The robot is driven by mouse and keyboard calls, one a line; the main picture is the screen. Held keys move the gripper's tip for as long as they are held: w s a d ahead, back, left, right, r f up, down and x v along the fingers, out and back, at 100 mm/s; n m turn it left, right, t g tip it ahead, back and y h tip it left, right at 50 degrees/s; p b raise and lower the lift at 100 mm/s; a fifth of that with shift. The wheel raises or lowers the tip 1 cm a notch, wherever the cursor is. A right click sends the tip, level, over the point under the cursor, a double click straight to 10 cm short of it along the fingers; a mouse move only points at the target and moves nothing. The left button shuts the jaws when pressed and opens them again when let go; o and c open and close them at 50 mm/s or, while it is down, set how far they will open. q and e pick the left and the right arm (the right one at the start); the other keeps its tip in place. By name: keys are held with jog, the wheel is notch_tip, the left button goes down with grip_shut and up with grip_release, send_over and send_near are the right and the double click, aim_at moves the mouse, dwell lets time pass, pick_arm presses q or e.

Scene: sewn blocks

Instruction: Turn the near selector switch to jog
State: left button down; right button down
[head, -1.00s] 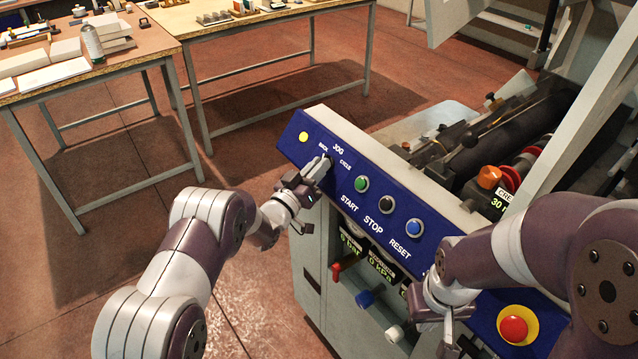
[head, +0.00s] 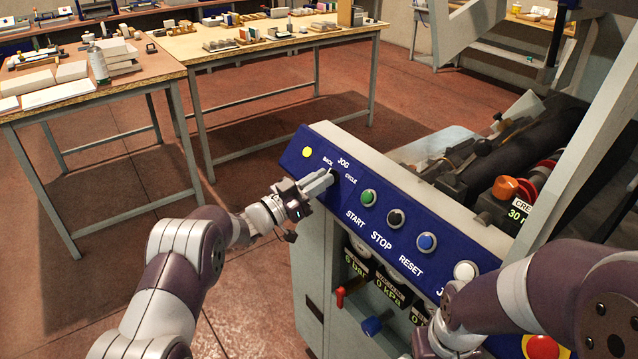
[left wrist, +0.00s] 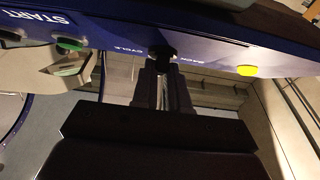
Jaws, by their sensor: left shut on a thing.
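The near selector switch shows as a dark knob (left wrist: 162,52) in the left wrist view, on the blue sloped panel (head: 308,170) of the machine. The labels BACK, JOG and CYCLE are printed around it. My left gripper (head: 326,178) is at the switch, its fingers closed on the knob; the fingers also show in the left wrist view (left wrist: 162,88). They hide most of the knob in the head view, and I cannot tell which label it points to. My right gripper (head: 446,344) is at the bottom, partly cut off, with its fingertips not clear.
A yellow lamp (head: 307,152) sits left of the switch. Green (head: 368,197), black (head: 396,217), blue (head: 427,241) and white (head: 466,271) buttons run along the panel to the right. A red button (head: 541,347) is low right. Tables (head: 230,50) stand behind, with open floor between.

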pick_arm(q)
jog(key=shift+f, duration=0.1)
jog(key=c, duration=1.1)
grip_release()
jog(key=shift+c, duration=0.2)
jog(key=shift+d, duration=0.1)
jog(key=shift+w, duration=0.1)
jog(key=b+v, duration=0.1)
jog(key=v, duration=1.1)
jog(key=shift+a, duration=0.3)
